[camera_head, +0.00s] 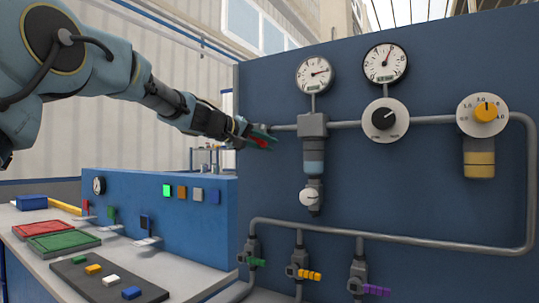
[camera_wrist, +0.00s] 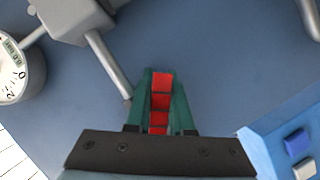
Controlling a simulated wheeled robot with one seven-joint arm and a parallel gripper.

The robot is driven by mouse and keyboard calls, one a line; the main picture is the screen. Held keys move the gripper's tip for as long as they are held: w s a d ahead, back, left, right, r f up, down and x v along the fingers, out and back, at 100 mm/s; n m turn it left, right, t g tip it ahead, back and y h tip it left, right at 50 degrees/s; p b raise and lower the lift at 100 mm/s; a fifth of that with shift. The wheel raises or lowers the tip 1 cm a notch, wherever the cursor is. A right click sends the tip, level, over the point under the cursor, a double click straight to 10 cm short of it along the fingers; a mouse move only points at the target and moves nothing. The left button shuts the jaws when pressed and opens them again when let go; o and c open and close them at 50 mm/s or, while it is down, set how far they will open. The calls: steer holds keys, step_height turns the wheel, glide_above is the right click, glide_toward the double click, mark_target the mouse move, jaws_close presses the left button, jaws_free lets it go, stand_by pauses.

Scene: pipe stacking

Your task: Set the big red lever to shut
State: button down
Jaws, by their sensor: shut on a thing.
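The big red lever (camera_head: 263,143) is at the left end of the upper grey pipe, on the blue panel. In the wrist view the red lever (camera_wrist: 160,101) lies lengthwise between the two green fingers. My gripper (camera_head: 262,138) reaches in from the left and is shut on the lever; it also shows in the wrist view (camera_wrist: 161,76). The fingers hide part of the lever, and its joint with the pipe is hard to make out.
Two gauges (camera_head: 315,75) (camera_head: 386,63), a black knob (camera_head: 385,118) and a yellow knob (camera_head: 485,112) sit to the right on the panel. Small green, yellow and purple valve handles (camera_head: 376,290) are below. A blue console (camera_head: 160,218) stands at the lower left.

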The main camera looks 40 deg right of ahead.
steer(key=shift+w+a+f+m+t+y+b, duration=0.1)
steer(key=shift+w+f+m+t+y+b, duration=0.15)
steer(key=shift+f+m+b, duration=0.3)
steer(key=shift+w+a+f+m+t+y+b, duration=0.15)
steer(key=shift+w+f+m+t+b, duration=0.1)
steer(key=shift+w+f+m+b, duration=0.25)
steer(key=shift+w+f+m+t+y+b, duration=0.3)
steer(key=shift+w+m+t+b, duration=0.25)
steer(key=shift+m+b, duration=0.45)
steer(key=shift+w+a+f+m+t+y+b, duration=0.15)
steer(key=shift+w+m+t+b, duration=0.2)
steer(key=shift+w+m+b, duration=0.15)
steer(key=shift+w+a+f+m+t+y+b, duration=0.15)
steer(key=shift+w+m+t+b, duration=0.15)
steer(key=shift+m, duration=0.25)
steer(key=shift+w+a+m+t+b, duration=0.2)
steer(key=shift+w+m+t+b, duration=0.25)
steer(key=shift+w+m, duration=0.3)
steer(key=shift+r, duration=0.1)
steer(key=c, duration=0.8)
jaws_free()
steer(key=b+v, duration=0.2)
steer(key=v, duration=0.8)
steer(key=shift+s+a+r, duration=0.2)
steer(key=shift+a+r, duration=0.05)
steer(key=shift+r, duration=0.05)
